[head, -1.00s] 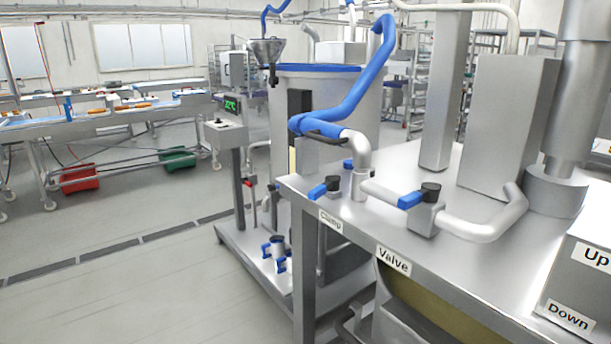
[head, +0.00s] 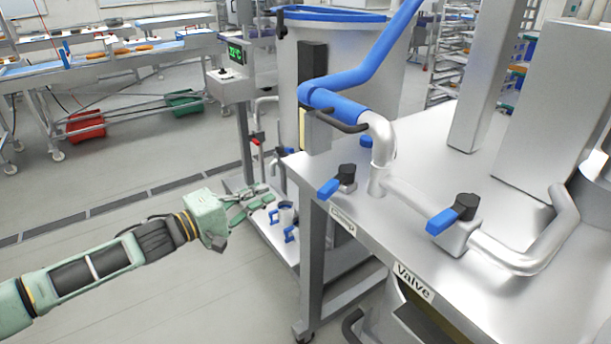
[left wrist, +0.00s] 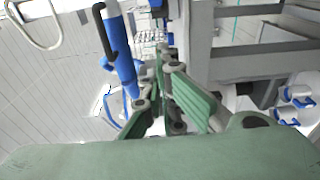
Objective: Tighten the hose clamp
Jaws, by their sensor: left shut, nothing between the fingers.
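The blue hose (head: 335,104) ends on a bent metal pipe (head: 381,150). A dark lever, which looks like the hose clamp's handle (head: 350,127), sticks out at that joint. In the left wrist view the blue hose (left wrist: 122,55) and the dark handle (left wrist: 103,32) show at the upper left. My left gripper (head: 262,198) is shut and empty, left of the table's corner and lower than the hose end, apart from the clamp. Its green fingers (left wrist: 180,92) fill the middle of the wrist view. My right gripper does not show.
The steel table (head: 432,150) has a front edge with labels, one reading "Valve" (head: 413,281). Two blue-handled valves (head: 337,183) (head: 455,215) stand on it. A large vat (head: 345,50) is behind.

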